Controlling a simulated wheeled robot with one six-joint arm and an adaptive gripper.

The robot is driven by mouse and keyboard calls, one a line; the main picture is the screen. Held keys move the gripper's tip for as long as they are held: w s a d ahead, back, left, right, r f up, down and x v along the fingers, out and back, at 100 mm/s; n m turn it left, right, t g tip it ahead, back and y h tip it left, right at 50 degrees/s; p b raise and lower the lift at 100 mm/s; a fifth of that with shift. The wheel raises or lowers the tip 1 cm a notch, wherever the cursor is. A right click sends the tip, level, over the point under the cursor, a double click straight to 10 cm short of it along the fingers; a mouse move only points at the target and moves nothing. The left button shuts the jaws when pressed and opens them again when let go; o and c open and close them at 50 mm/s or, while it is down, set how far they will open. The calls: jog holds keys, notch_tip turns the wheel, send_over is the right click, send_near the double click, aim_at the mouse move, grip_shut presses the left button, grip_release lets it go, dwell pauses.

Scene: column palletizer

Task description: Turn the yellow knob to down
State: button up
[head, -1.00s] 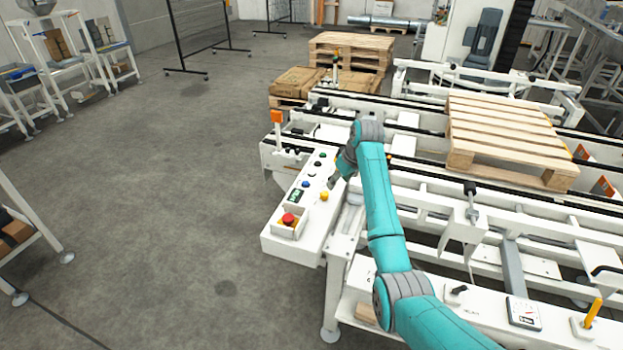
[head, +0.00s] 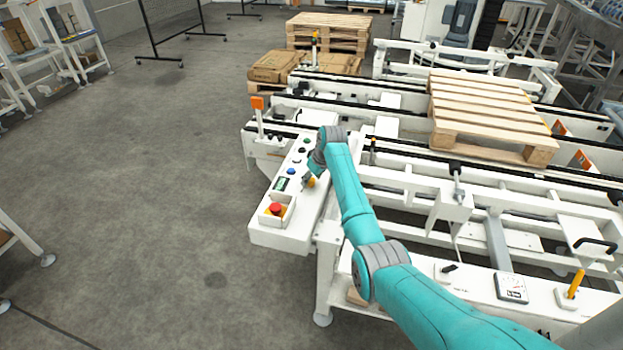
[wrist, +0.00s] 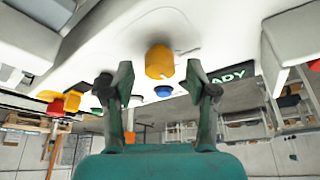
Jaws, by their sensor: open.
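The yellow knob (head: 311,182) sits on the white control panel (head: 266,236), near the panel's right edge in the head view. In the wrist view the knob (wrist: 159,61) is large, near the top centre. My gripper (wrist: 157,72) is open, with one finger on each side of the knob at its tips. A gap shows between the knob and each finger, so I see no contact. In the head view my gripper (head: 312,172) is small and right at the knob, partly covering it. I cannot tell which way the knob points.
A red emergency stop (head: 276,208) sits in a raised box near the knob. Blue button (wrist: 163,91) and a lit READY display (wrist: 228,75) are close by. White conveyor rails with a wooden pallet (head: 490,107) lie to the right.

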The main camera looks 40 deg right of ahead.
jog(key=shift+w+f, duration=0.1)
jog(key=shift+f, duration=0.05)
grip_shut()
dwell(0.4)
jog(key=n+y, duration=0.1)
jog(key=n, duration=0.3)
jog(key=shift+d+y, duration=0.15)
jog(key=shift+y, duration=0.25)
jog(key=shift+n+g+y, duration=0.35)
jog(key=shift+n, duration=0.85)
jog(key=shift+n+g+y, duration=0.35)
jog(key=shift+n, duration=0.85)
